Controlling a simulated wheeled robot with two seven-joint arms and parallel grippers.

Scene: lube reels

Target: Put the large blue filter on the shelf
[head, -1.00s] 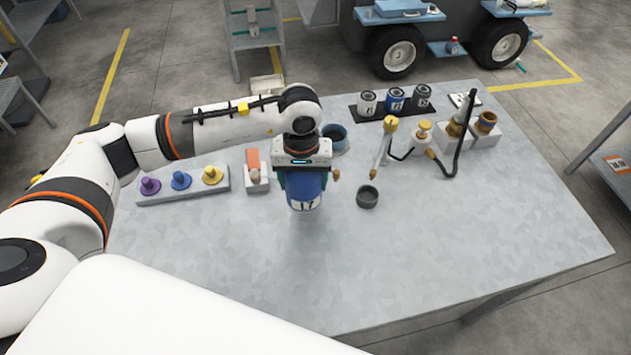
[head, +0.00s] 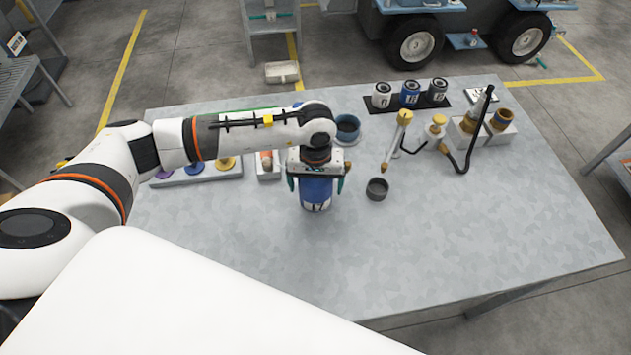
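The large blue filter (head: 316,190), a blue can with a white numbered band at its bottom, is upright at the table's middle and seems to stand on the top. My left gripper (head: 316,184) is above it, one green finger on each side. The fingers look spread, with a small gap at the right side. The gripper body hides the filter's top. Grey shelving shows at the left edge (head: 28,85), at the back (head: 272,22) and at the right edge (head: 608,150); I cannot tell which is the task's shelf. My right gripper is out of view.
The grey table (head: 450,240) is clear in front and right. A blue bowl (head: 347,131) and dark cup (head: 377,189) are near the filter. Three cans stand on a black mat (head: 440,103). Yellow-headed tools (head: 404,118) and a black hose (head: 478,130) are at right.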

